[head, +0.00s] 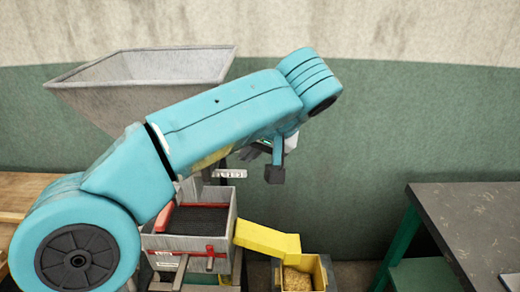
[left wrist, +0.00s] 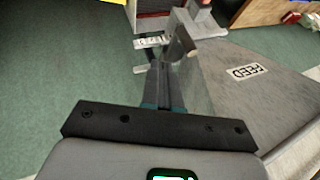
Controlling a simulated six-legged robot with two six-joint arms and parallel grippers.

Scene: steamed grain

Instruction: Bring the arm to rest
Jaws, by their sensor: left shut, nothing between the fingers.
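My teal left arm (head: 225,110) comes in from the left and reaches across the front of the grey hopper (head: 145,75). My left gripper (head: 275,172) hangs at its far end, above the yellow chute (head: 267,238), apart from it. In the left wrist view its fingers (left wrist: 163,78) are together and empty, beside the hopper's grey side wall (left wrist: 245,95) with a FEED label. Part of the gripper is hidden behind the arm in the head view. My right gripper is not in view.
Under the hopper is an open box (head: 200,220) with dark contents. The chute leads to a yellow bin (head: 322,275) holding grain. A dark-topped table (head: 470,215) stands at right, and a wooden surface (head: 20,190) at left. The space between gripper and table is clear.

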